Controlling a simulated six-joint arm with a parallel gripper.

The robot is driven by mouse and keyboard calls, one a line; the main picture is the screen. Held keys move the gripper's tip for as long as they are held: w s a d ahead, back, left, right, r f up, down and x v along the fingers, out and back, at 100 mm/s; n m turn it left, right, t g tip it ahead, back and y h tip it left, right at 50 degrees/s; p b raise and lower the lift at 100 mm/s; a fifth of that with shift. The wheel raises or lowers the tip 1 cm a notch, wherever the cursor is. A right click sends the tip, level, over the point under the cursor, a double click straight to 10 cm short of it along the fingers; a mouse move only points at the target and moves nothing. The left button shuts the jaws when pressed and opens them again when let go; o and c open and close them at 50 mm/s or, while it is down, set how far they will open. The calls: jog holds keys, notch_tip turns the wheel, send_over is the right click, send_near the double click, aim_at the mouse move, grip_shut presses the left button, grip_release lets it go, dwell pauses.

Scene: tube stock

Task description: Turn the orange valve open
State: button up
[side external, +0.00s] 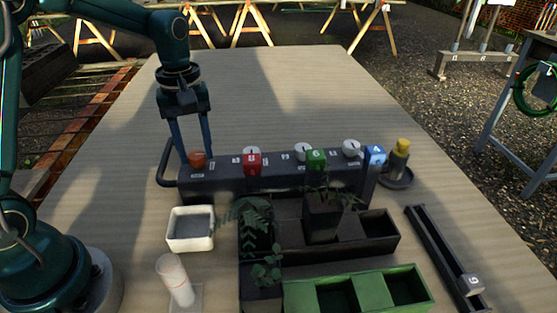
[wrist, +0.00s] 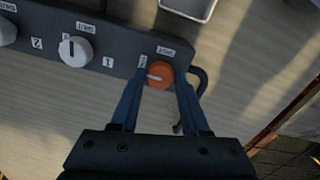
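The orange valve (side external: 197,160) is a round knob at the left end of the dark grey panel (side external: 225,183). In the wrist view the orange valve (wrist: 160,76) has a pale pointer mark toward picture left, with small white labels beside it, too small to read surely. My gripper (side external: 196,154) points down over the knob with one finger on each side. In the wrist view my gripper (wrist: 158,88) is open, with slight gaps seeming to show between fingers and knob; contact is hard to tell.
White knobs (wrist: 75,49), a red block (side external: 252,163), a green block (side external: 316,159) and a blue block (side external: 375,156) line the panel to the right. A curved dark handle (side external: 166,165) sits close at its left end. A white tray (side external: 190,229) and planters stand in front.

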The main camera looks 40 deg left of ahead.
aim_at(197, 155)
jog(key=shift+o, duration=1.2)
jog(key=shift+r, duration=2.6)
jog(key=shift+d+r, duration=0.15)
jog(key=shift+r, duration=0.15)
notch_tip(197, 155, up, 4)
jog(key=s+d+m+t, duration=0.1)
jog(key=s+d+t, duration=0.1)
jog(key=s+d, duration=0.1)
jog(key=s+d+f+m+t, duration=0.1)
jog(key=s+m, duration=0.4)
jog(key=s+d+f+m+t, duration=0.1)
jog(key=s+d+m+t, duration=0.1)
jog(key=s+m, duration=0.3)
jog(key=shift+d+f+t, duration=0.25)
jog(key=shift+f+t, duration=0.05)
jog(key=shift+f, duration=0.1)
